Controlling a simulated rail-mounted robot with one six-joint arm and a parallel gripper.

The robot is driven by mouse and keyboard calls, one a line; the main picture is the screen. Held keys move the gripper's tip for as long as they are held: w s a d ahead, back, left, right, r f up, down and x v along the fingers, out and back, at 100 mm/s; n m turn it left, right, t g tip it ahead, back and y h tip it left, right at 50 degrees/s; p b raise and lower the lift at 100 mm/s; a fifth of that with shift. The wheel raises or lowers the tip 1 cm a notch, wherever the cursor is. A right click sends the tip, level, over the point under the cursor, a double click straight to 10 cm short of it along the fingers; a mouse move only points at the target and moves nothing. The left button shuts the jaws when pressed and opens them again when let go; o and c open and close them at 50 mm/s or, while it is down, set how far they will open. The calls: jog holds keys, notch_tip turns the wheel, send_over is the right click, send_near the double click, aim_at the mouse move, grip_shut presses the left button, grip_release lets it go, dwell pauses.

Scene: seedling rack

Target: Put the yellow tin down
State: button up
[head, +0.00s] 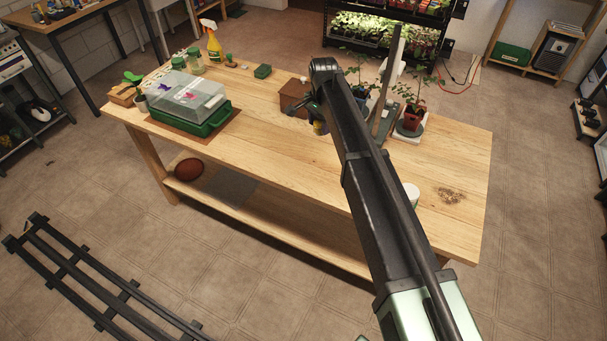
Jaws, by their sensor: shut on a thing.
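My gripper (317,117) is over the wooden table (290,165), at the far end of my arm, small and partly hidden by the arm. It is shut on the yellow tin (320,128), of which only a small dull-yellow part shows below the jaws. I cannot tell whether the tin touches the tabletop or hangs just above it.
A brown box (293,97) stands close left of my gripper. A potted plant (411,120) stands to the right, and a green propagator with a clear lid (190,100) to the left. A white container (411,193) is partly behind my arm. The table's middle-left is clear.

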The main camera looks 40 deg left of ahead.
aim_at(320, 174)
jog(key=shift+d+f+b, duration=0.25)
jog(key=shift+f+b, duration=0.05)
jog(key=shift+b, duration=0.05)
notch_tip(320, 174, down, 20)
jog(key=b, duration=1.9)
jog(key=shift+w+d+r+b, duration=0.1)
jog(key=shift+w+b, duration=0.05)
jog(key=shift+b, duration=0.2)
jog(key=shift+r, duration=0.3)
jog(key=shift+f, duration=0.25)
jog(key=o, duration=0.9)
jog(key=shift+r, duration=0.1)
notch_tip(320, 174, up, 12)
jog(key=p, duration=1.2)
jog(key=shift+r, duration=0.15)
jog(key=shift+d, duration=0.15)
